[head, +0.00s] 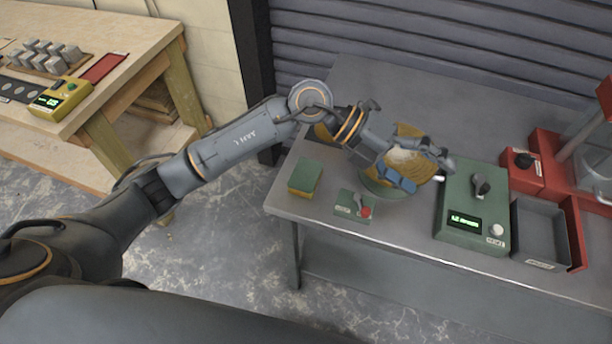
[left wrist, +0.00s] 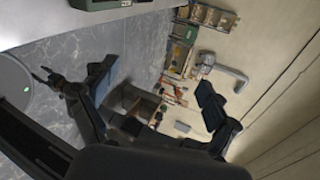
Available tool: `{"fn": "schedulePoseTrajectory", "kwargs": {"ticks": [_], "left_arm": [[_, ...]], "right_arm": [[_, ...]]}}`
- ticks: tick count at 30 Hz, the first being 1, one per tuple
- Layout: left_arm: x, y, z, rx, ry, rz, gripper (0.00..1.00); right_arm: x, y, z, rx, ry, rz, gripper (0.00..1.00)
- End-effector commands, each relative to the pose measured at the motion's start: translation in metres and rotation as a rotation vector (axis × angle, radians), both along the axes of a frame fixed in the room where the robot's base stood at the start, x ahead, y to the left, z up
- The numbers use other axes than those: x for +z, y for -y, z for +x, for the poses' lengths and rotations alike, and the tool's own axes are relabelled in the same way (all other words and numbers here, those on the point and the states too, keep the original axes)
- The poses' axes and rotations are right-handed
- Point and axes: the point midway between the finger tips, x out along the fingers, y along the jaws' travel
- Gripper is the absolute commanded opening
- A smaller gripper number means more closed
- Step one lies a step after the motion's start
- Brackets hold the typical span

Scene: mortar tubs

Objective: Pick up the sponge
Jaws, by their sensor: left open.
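The sponge (head: 305,178) is a block with a green top and yellow sides. It lies on the grey table (head: 345,85) near its left front corner in the head view. My left gripper (head: 420,168) is open, to the right of the sponge and apart from it, in front of a yellow-brown rounded thing. In the left wrist view my left gripper (left wrist: 155,80) shows its two fingers spread with nothing between them. I do not make out the sponge in that view.
The yellow-brown thing (head: 411,133) has a green round base. A small green box with a red knob (head: 354,204) stands right of the sponge. A larger green device (head: 472,208), a grey tray (head: 541,232) and red equipment stand further right. A wooden bench (head: 120,38) is at left.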

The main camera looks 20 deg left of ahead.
Motion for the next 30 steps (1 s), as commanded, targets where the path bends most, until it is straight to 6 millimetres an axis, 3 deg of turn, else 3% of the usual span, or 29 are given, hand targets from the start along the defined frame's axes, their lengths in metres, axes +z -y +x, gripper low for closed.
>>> {"fn": "schedulePoseTrajectory", "kwargs": {"ticks": [3, 5, 9, 12, 17, 30], "left_arm": [[-0.048, -0.057, 0.029, -0.027, 0.056, 0.420, 0.88], [-0.062, -0.093, 0.044, -0.012, 0.064, 0.612, 0.88], [-0.068, -0.169, 0.073, 0.062, 0.057, 0.960, 0.88], [-0.063, -0.205, 0.083, 0.111, 0.043, 1.108, 0.88], [-0.066, -0.227, 0.087, 0.142, 0.027, 1.196, 0.88], [-0.139, -0.226, 0.086, 0.140, 0.028, 1.194, 0.88]], "right_arm": [[0.000, 0.000, -0.001, 0.000, -0.001, 0.000, 0.40], [0.000, 0.000, -0.001, -0.001, -0.001, 0.000, 0.40], [0.000, 0.000, -0.001, -0.001, -0.002, 0.000, 0.40], [0.000, 0.000, -0.001, -0.001, -0.002, 0.001, 0.40], [0.003, -0.001, -0.002, -0.002, -0.003, 0.001, 0.40], [0.020, 0.000, -0.003, -0.002, -0.005, 0.000, 0.40]]}}
